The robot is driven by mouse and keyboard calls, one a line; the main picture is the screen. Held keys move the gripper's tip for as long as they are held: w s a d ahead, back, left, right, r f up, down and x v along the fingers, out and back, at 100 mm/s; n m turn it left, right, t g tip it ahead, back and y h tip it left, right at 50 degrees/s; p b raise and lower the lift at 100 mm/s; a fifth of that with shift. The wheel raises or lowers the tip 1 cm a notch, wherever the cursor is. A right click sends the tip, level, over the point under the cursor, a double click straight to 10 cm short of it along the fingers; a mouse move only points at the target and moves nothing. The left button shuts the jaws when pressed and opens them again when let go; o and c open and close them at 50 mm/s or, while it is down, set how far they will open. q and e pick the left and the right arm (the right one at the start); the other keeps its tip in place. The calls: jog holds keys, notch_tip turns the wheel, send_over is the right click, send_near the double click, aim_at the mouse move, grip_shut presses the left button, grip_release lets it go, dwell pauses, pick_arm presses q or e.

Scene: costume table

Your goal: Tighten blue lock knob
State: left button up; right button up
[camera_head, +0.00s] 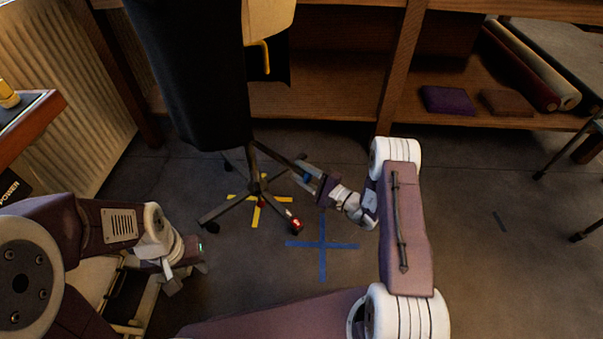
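A black dress form (195,75) stands on a dark wheeled base (252,180) with spread legs. A small blue spot (306,177), which may be the blue lock knob, shows at the tip of my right gripper (307,174), beside a base leg. The gripper's fingers are small and dark there, so I cannot tell whether they are shut on it. A red piece (296,223) sits at the end of another leg. My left gripper (186,270) is low at the left, apart from the stand; its finger opening is not clear.
A yellow tape cross (256,212) lies under the stand, and a blue tape cross (322,246) lies on the floor to its right. A wooden shelf (330,98) stands behind. Fabric rolls (535,70) and a purple folded cloth (447,100) lie at the right. The right floor is mostly clear.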

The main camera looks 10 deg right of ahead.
grip_shut()
